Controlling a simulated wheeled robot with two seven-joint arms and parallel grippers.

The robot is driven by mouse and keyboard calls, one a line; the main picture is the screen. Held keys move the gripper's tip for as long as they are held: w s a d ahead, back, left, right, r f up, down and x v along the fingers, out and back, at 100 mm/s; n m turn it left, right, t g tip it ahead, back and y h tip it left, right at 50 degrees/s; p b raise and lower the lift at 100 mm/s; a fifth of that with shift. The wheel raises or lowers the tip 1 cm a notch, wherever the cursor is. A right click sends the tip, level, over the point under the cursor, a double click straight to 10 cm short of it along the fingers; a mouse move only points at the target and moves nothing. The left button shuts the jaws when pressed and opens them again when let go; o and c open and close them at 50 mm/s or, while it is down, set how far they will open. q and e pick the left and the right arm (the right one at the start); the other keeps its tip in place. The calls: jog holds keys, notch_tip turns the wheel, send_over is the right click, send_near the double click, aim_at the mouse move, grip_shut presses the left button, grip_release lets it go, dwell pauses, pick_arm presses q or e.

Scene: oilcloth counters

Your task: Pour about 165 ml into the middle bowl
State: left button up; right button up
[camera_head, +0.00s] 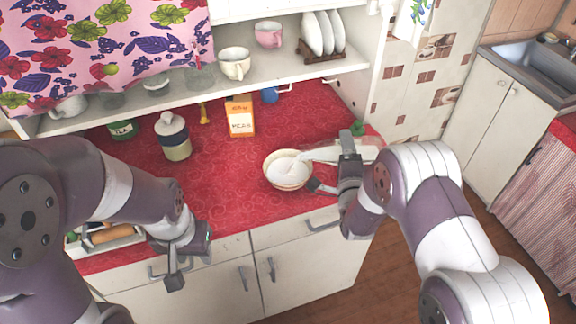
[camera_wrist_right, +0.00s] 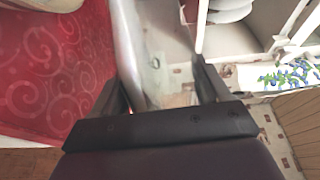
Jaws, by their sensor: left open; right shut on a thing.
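A cream bowl (camera_head: 289,187) stands on the red counter, with white contents inside. It is the only bowl I can make out on the counter; its edge seems to show at the top left of the right wrist view (camera_wrist_right: 45,4). My right gripper (camera_head: 335,165) is shut on a clear glass vessel (camera_head: 322,152), just right of the bowl. The vessel lies tilted, its left end over the bowl's rim; it also shows between the fingers in the right wrist view (camera_wrist_right: 150,60). I cannot make out a falling stream. My left gripper (camera_head: 190,260) is open and empty at the counter's front edge.
On the red counter (camera_head: 230,185) stand a lidded jar (camera_head: 174,140), an orange carton (camera_head: 240,117) and a green tin (camera_head: 122,130). A shelf with cups and a plate rack (camera_head: 322,55) runs behind. A tray (camera_head: 105,238) lies near my left arm.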

jog(key=shift+d+r+m, duration=0.1)
jog(key=shift+r+m, duration=0.05)
jog(key=shift+m, duration=0.15)
jog(key=f+m, duration=0.1)
jog(key=f+m+b, duration=0.1)
jog(key=f, duration=0.1)
jog(key=shift+d+f+b, duration=0.1)
jog(key=shift+d+b, duration=0.2)
jog(key=shift+d, duration=0.05)
jog(key=shift+d+m, duration=0.35)
jog(key=shift+m, duration=0.45)
jog(key=shift+w+a+r+m, duration=0.15)
jog(key=shift+r+m, duration=0.35)
jog(key=shift+m, duration=0.2)
jog(key=shift+a+r, duration=0.1)
